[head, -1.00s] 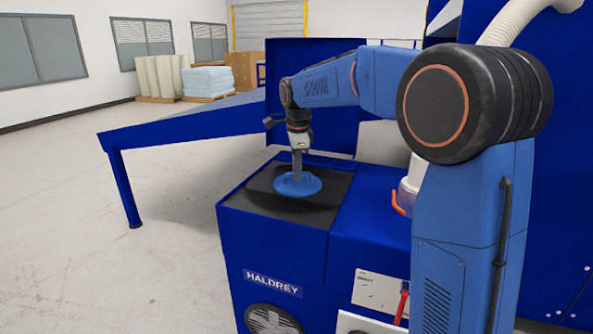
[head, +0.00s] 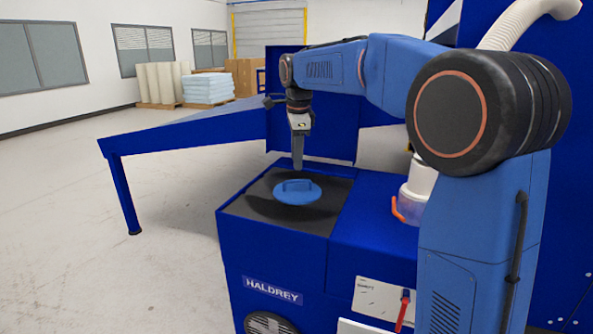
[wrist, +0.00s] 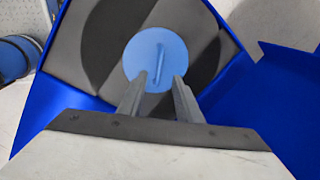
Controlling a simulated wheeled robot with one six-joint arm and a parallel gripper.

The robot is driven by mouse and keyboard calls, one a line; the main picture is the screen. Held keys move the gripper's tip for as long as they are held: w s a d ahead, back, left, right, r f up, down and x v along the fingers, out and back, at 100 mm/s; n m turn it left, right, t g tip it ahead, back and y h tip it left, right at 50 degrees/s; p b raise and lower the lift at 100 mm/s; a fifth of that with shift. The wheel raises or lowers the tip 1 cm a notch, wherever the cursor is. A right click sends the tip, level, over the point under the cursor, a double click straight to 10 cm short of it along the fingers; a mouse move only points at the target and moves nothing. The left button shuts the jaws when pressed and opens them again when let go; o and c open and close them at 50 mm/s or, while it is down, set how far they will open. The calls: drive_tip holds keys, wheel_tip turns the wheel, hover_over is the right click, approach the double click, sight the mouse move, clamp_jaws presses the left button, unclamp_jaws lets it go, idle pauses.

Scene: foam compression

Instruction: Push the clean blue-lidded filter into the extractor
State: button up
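The blue-lidded filter (head: 297,192) shows as a round light-blue lid with a raised bar handle, in the dark top of the extractor (head: 270,255). No filter body shows below the lid. The lid also shows in the wrist view (wrist: 143,58), with the handle running between my fingers in the picture. My gripper (head: 298,168) is above the lid, apart from the handle and empty. Its two fingers stand apart in the wrist view (wrist: 158,82).
The extractor's blue hinged cover (head: 310,135) stands open behind the top. A clear cup with an orange hook (head: 398,208) is to the right. A blue sloped table (head: 190,133) stands to the left. The floor at front left is clear.

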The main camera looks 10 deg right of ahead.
wheel_tip(320, 180, up, 9)
drive_tip(key=s, duration=0.2)
drive_tip(key=s+d+f+n, duration=0.2)
drive_tip(key=s+n, duration=0.1)
drive_tip(key=s, duration=0.3)
drive_tip(key=s+d+f+n+t, duration=0.1)
drive_tip(key=s+f+n, duration=0.15)
drive_tip(key=s, duration=0.45)
drive_tip(key=s+d+f+n, duration=0.2)
drive_tip(key=s+n, duration=0.2)
drive_tip(key=s, duration=0.2)
drive_tip(key=s+d+f+n+t, duration=0.1)
drive_tip(key=s+f+n, duration=0.8)
drive_tip(key=s+f, duration=0.9)
drive_tip(key=s+d, duration=0.1)
drive_tip(key=s, duration=0.1)
drive_tip(key=shift+s+d+f+n+t, duration=0.25)
drive_tip(key=shift+s+f+n+t, duration=0.1)
drive_tip(key=shift+s+t, duration=0.05)
